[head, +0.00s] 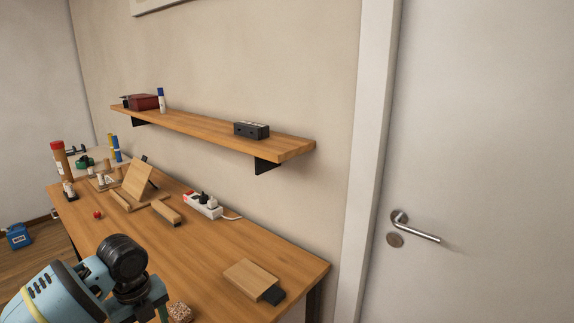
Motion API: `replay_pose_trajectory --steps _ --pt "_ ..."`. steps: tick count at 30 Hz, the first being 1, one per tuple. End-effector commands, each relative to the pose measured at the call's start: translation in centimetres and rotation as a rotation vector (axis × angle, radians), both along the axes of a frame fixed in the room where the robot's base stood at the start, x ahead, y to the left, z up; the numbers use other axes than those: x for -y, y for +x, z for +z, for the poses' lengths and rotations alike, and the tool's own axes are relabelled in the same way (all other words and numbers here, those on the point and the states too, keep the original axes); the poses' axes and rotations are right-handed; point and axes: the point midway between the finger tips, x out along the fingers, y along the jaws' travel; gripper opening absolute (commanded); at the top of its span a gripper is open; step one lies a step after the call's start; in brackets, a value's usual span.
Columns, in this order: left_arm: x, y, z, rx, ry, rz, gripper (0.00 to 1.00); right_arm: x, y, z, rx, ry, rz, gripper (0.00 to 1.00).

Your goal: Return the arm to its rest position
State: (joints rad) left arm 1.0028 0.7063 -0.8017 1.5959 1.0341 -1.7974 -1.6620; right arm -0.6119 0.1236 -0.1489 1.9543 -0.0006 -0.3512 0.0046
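One of my arms comes in from the lower left, light blue with a black wrist joint, over the near part of the wooden desk (220,240). I take it to be my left arm. Its gripper (145,306) points down at the bottom edge, and its fingertips are cut off by the frame, so whether it is open or shut does not show. A small speckled brown block (180,312) is on the desk just right of the gripper, apart from it as far as I can see. My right gripper is not in view.
A wooden block with a dark end (251,279) lies at the desk's right end. A power strip (203,205), tilted wooden stand (138,181) and red ball (97,214) are further back. A shelf (210,127) hangs above. A closed door (480,150) is at right.

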Motion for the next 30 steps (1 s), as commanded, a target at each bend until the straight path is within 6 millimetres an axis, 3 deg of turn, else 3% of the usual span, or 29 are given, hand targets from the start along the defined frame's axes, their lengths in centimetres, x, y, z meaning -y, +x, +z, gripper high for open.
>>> replay_pose_trajectory --steps 11,21,30 --pt "5.7 -5.0 -6.6 0.007 -0.059 0.199 0.62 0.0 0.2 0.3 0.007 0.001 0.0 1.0" --pt "11.5 -13.7 -12.4 0.005 -0.184 0.636 0.62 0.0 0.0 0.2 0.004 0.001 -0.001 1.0" --pt "12.7 -21.9 -14.4 -0.014 -0.261 1.183 0.62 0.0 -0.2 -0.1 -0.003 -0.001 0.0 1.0"
